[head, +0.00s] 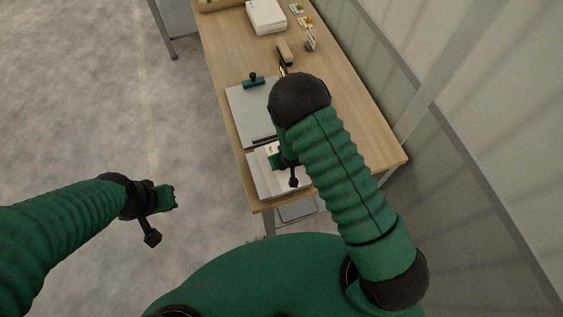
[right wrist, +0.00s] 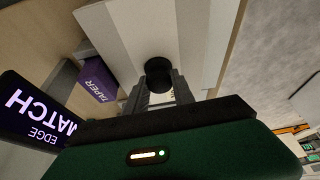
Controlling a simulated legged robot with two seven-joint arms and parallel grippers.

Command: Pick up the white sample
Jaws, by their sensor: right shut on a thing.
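The white sample (right wrist: 132,42) is a pale flat piece in the right wrist view, with a round black knob (right wrist: 158,68) on it. My right gripper (right wrist: 160,88) is shut at this knob, over the near end of the table. In the head view my right gripper (head: 287,162) is partly hidden by my own arm, and pale plates show around and below it. I cannot tell whether the sample is lifted clear of the surface beneath. My left gripper (head: 166,198) hangs over the floor left of the table, away from the sample; its jaw opening is unclear.
A grey plate (head: 246,108) with a teal clamp (head: 253,82) lies farther along the wooden table (head: 350,120). A white box (head: 266,16) stands at the far end. A purple TAPER block (right wrist: 96,80) and a dark EDGE MATCH panel (right wrist: 32,112) sit close to my right gripper.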

